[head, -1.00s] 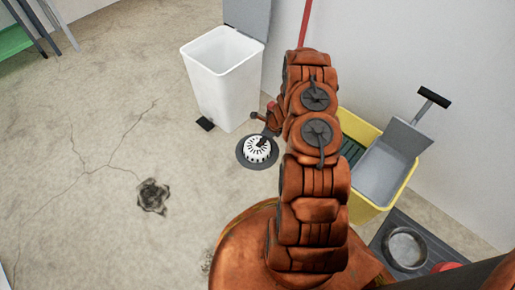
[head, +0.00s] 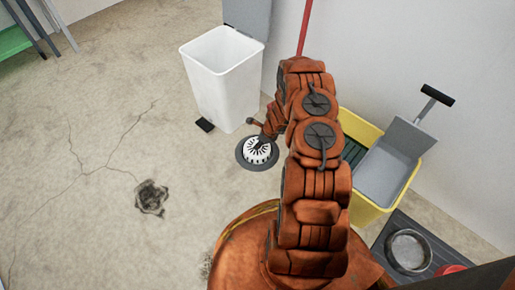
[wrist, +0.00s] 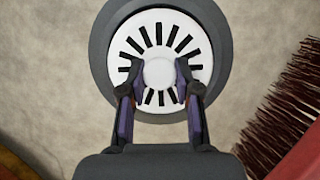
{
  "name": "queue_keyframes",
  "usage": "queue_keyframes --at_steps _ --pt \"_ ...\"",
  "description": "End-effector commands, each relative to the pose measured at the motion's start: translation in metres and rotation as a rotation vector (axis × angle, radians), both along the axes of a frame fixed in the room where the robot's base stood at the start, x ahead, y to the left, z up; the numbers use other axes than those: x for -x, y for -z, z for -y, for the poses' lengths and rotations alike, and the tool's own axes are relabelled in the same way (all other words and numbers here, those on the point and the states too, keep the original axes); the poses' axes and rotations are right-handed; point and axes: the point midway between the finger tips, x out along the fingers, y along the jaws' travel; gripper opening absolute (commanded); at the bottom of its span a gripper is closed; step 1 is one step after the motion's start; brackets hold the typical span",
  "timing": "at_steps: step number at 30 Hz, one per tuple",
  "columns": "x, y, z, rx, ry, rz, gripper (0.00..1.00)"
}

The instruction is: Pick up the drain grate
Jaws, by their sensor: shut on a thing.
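The drain grate (head: 259,150) is a round white disc with dark radial slots. It sits in a dark grey ring (head: 246,161) on the floor, left of my arm in the head view. In the wrist view the grate (wrist: 159,38) lies straight ahead, with a plain raised knob (wrist: 159,73) at its centre. My gripper (wrist: 160,80) has one finger on each side of this knob and is shut on it. The grate still appears to lie within the dark ring (wrist: 101,48). In the head view my gripper (head: 256,134) shows small over the grate's far side.
A white pedal bin (head: 222,85) with its lid up stands just behind the grate. A yellow mop bucket (head: 368,212) with a grey wringer is at the right. A reddish brush (wrist: 285,120) shows at the right in the wrist view. Cracked floor at the left is clear.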

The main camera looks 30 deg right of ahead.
Motion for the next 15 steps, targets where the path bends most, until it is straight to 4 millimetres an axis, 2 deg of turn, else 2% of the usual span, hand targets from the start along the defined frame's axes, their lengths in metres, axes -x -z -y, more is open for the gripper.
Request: queue_keyframes --at_steps 1,5,15 --pt "0.0007 0.0011 0.0001 0.000 0.001 -0.001 0.11" --pt "0.0008 0.0014 0.0001 0.001 0.001 -0.002 0.00" --pt "0.0011 -0.0014 0.0000 0.001 0.001 -0.002 0.00"
